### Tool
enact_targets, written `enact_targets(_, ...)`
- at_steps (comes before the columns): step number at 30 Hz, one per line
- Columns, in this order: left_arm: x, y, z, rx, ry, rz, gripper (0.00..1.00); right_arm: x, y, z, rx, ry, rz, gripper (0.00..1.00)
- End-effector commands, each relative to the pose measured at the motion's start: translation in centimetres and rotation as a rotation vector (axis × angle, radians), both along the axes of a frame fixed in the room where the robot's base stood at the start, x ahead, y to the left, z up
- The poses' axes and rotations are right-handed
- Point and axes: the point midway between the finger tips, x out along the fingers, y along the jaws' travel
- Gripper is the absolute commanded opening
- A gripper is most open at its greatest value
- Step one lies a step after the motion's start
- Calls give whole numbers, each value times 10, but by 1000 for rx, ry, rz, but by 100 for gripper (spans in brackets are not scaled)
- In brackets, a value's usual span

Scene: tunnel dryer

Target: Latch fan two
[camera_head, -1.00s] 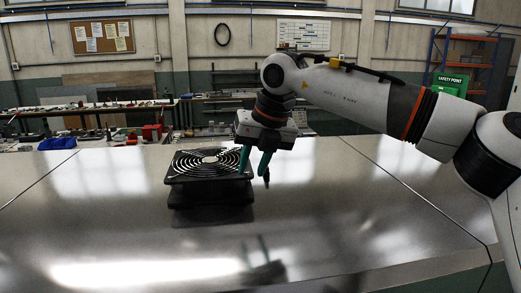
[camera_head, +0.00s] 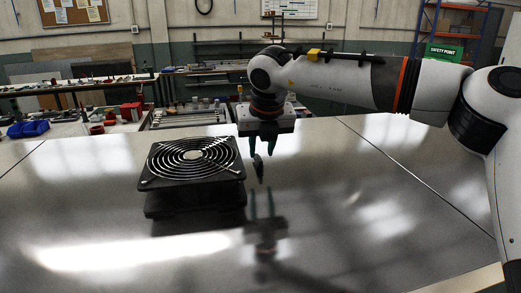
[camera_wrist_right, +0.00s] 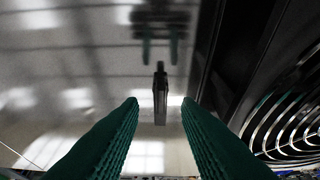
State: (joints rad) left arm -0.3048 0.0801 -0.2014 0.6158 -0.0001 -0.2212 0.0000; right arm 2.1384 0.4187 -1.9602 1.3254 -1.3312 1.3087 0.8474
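A black square fan (camera_head: 192,155) with a round ringed grille lies face up on a shiny metal surface, left of my right gripper (camera_head: 262,154). In the wrist view the fan (camera_wrist_right: 292,118) is at the right edge. My right gripper's green fingers point down, apart and empty, just beside the fan's right edge. A small narrow black part, perhaps a latch lever (camera_head: 258,169), shows just below the fingertips. In the wrist view this black part (camera_wrist_right: 160,95) appears beyond the gap between the fingertips (camera_wrist_right: 160,102); contact is not visible. My left gripper is out of view.
The metal surface (camera_head: 380,215) is wide and clear right of the fan, with reflections of the arm and fingers. Behind it stand workbenches with tools, a blue bin (camera_head: 28,128) and a red item (camera_head: 130,112). A shelf rack (camera_head: 432,25) is at the back right.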

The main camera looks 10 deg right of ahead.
Motion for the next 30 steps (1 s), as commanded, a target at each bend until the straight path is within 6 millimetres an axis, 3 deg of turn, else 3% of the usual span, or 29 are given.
enact_targets(7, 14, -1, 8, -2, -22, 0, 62, 10, 0, -23, -1, 0, 0, 30)
enact_targets(17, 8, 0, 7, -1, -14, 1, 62, 11, 0, -27, 0, 0, 1, 30)
enact_targets(22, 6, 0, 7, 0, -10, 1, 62, 11, 0, -27, 0, -1, 1, 2)
enact_targets(30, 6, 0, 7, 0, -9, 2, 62, 11, 0, -27, 0, 0, 8, 0)
